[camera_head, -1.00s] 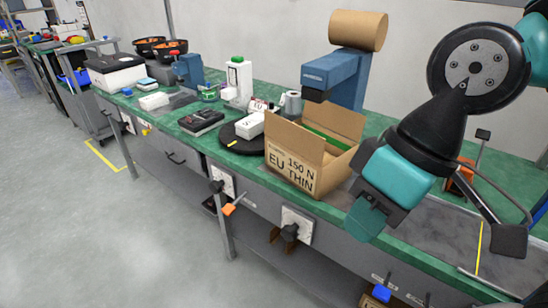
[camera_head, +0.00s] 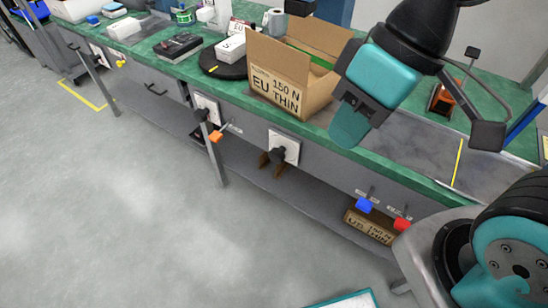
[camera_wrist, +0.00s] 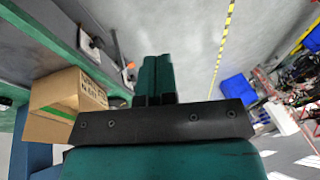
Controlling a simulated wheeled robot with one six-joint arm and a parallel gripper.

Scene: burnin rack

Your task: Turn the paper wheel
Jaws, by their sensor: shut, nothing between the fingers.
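No part in view can be read for certain as the paper wheel. On the bench front, a white plate with a black knob (camera_head: 281,154) sits below the carton, and another black knob on a white plate (camera_head: 207,111) sits further left. An orange-tipped lever (camera_head: 215,137) sticks out beside that one. A blue knob (camera_head: 364,205) and a red knob (camera_head: 402,224) sit lower right, near small unreadable labels. My gripper (camera_head: 348,128) is shut and empty, hanging at the bench's front edge right of the carton. Its fingers meet in the wrist view (camera_wrist: 154,75).
An open carton (camera_head: 290,90) marked "EU 150 N THIN" stands on the green bench (camera_head: 180,70), and in the wrist view (camera_wrist: 65,95). A black turntable (camera_head: 218,68) holds a white box. A smaller carton (camera_head: 368,228) sits low. The grey floor (camera_head: 120,210) is open.

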